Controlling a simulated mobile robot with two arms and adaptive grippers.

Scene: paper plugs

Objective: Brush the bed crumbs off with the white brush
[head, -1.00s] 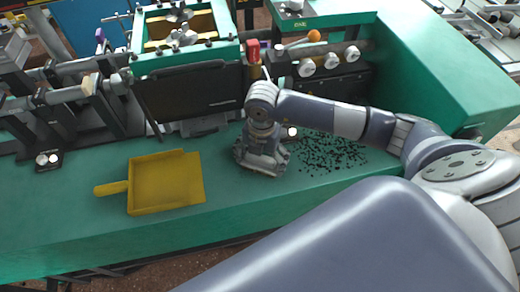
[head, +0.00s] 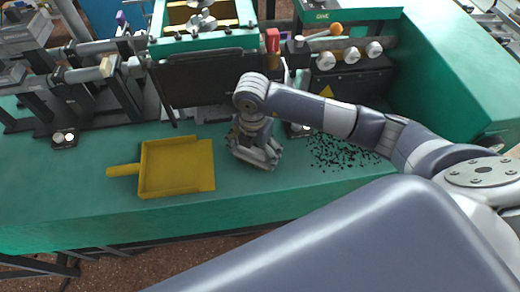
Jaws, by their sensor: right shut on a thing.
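The dark crumbs (head: 342,152) lie scattered on the green bed (head: 70,200), right of my right gripper (head: 257,156). My right gripper points down low over the bed, between the crumbs and the yellow dustpan (head: 178,168). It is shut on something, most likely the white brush. I cannot make out the brush; the gripper and wrist hide what is held. The dustpan lies flat on the bed with its handle to the left and its open side toward the gripper. My left gripper is not in view.
Behind the gripper stands a dark upright panel (head: 203,78). A control box with round knobs (head: 350,55) stands behind the crumbs, near a red-topped thing (head: 272,40). Rails and brackets (head: 85,85) fill the back left. The bed's front left is clear.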

